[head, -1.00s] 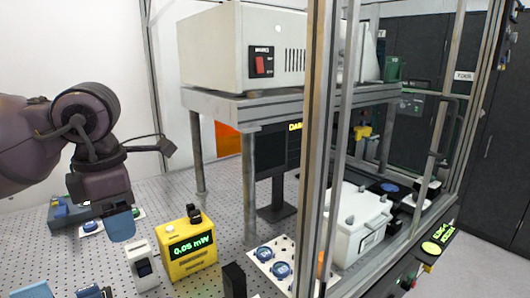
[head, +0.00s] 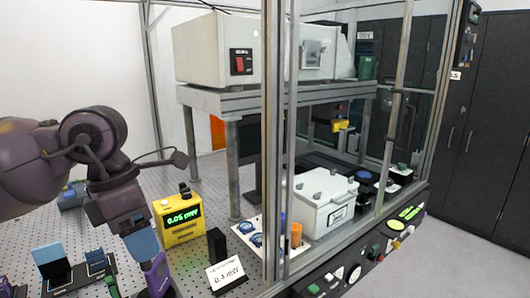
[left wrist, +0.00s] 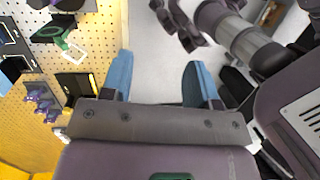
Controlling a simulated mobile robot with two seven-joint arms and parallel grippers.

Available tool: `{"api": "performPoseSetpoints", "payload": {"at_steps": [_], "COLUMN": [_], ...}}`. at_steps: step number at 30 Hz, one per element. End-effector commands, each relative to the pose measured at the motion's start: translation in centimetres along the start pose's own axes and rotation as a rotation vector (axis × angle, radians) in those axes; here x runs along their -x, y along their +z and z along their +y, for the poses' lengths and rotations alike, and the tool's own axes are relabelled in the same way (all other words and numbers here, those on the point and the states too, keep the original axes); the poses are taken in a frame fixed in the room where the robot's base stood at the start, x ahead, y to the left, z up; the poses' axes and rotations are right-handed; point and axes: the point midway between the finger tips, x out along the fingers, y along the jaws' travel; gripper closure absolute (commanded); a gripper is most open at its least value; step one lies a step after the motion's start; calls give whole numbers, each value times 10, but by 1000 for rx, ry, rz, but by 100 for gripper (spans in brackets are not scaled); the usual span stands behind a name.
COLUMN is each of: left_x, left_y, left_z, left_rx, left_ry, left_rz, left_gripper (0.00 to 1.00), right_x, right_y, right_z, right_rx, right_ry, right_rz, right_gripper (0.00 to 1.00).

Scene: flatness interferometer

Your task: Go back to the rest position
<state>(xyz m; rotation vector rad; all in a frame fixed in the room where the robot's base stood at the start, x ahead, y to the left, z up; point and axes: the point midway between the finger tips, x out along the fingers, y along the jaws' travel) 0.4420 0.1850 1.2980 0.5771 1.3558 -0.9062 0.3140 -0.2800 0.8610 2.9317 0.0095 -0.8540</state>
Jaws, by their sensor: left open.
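My left gripper (head: 140,245) hangs at the lower left of the head view, with a blue fingertip pointing down. In the left wrist view its two blue fingers (left wrist: 161,82) stand wide apart, with nothing between them and pale floor beyond. A purple piece (head: 158,278) shows just below the fingertip in the head view; I cannot tell whether they touch. My right gripper does not clearly show.
A perforated table (head: 205,210) holds a yellow power meter (head: 180,222), a black block (head: 217,245), a 0.4 mW card (head: 226,274) and a white lidded box (head: 322,205). Frame posts (head: 279,130) and a raised shelf (head: 240,100) stand close by.

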Motion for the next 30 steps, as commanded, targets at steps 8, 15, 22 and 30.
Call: {"api": "performPoseSetpoints", "payload": {"at_steps": [8,15,22,30], "left_x": [-39,-30,-2,10], "left_y": [38,69,85,75], "left_z": [-68,-118,-117,-59], "left_rx": [-16,116,390,895], "left_ry": [-432,-876,-1239,-1540], "left_rz": [-292,-639,-979,-1352], "left_gripper": [45,45,45,45], "right_x": [-3,-1,-1,-1], "right_y": [-3,5,5,2], "right_z": [-4,-1,-1,0], "right_rx": [-6,-2,-1,0], "right_ry": [-4,-1,-1,-1], "right_rz": [5,-10,-10,-4], "right_gripper": [61,61,61,61]}}
